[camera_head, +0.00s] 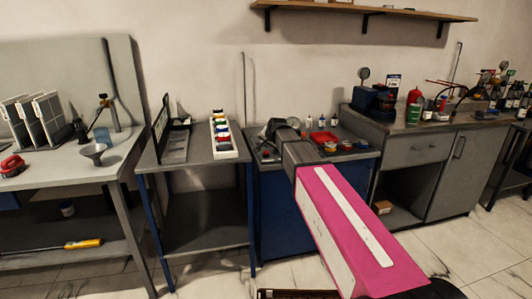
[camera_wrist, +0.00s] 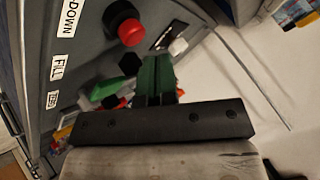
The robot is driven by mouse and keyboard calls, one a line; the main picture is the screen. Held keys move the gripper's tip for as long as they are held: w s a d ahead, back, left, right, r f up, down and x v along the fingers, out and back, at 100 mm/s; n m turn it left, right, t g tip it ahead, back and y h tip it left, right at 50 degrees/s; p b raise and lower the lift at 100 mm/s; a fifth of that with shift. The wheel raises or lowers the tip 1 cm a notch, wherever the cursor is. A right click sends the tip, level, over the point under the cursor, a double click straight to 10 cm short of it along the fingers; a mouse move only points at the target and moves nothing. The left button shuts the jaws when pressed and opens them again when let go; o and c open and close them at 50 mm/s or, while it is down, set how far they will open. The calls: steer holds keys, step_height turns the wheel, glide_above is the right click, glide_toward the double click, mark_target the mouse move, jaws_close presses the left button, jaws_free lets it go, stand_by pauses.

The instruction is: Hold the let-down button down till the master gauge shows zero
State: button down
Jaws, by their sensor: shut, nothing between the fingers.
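In the wrist view a grey panel (camera_wrist: 90,45) carries a "DOWN" label (camera_wrist: 70,16), its left part cut off, and a "FILL" label (camera_wrist: 57,67). A red button (camera_wrist: 131,32) on a black collar is in line with "DOWN". In the head view my pink and grey arm covers much of the rig on the blue bench (camera_head: 280,215). I cannot make out the master gauge's reading.
A white knob (camera_wrist: 178,47) is right of my fingertips. Beside the rig in the head view are a red tray (camera_head: 322,137) and small bottles (camera_head: 321,121). A bench with a white rack (camera_head: 223,140) stands left; a grey cabinet (camera_head: 415,150) stands right.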

steer(key=shift+r, duration=2.4)
